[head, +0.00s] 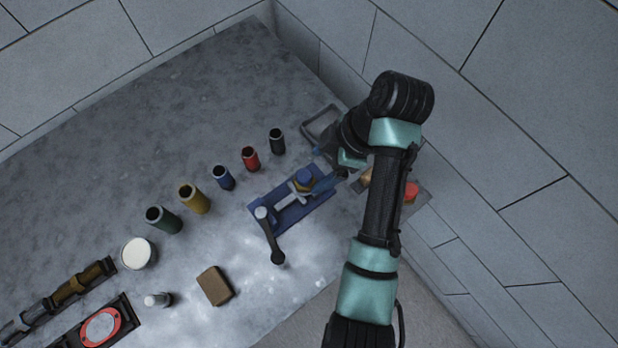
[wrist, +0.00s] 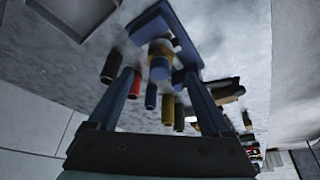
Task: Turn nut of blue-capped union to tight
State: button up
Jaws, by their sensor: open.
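The blue-capped union (head: 305,177) stands on a blue base plate (head: 268,217) on the grey bench, with its brass nut (head: 301,186) just below the cap. In the wrist view the blue cap (wrist: 159,70) and the brass nut (wrist: 161,47) show between and beyond the fingers. My gripper (wrist: 158,76) is open, with one finger on each side of the cap in that view. In the head view my gripper (head: 326,184) is just right of the union. I cannot tell whether a finger touches it. My arm hides part of the area to its right.
A dark-handled lever (head: 270,236) stands at the plate's left front. A row of cups, black (head: 277,141), red (head: 250,158), blue (head: 223,178), yellow (head: 194,198) and green (head: 163,219), runs behind. A brown block (head: 215,286) lies in front. Walls close off the back and right.

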aim_at(311, 175)
jog(key=shift+b+x, duration=1.85)
jog(key=shift+x, duration=1.2)
grip_shut()
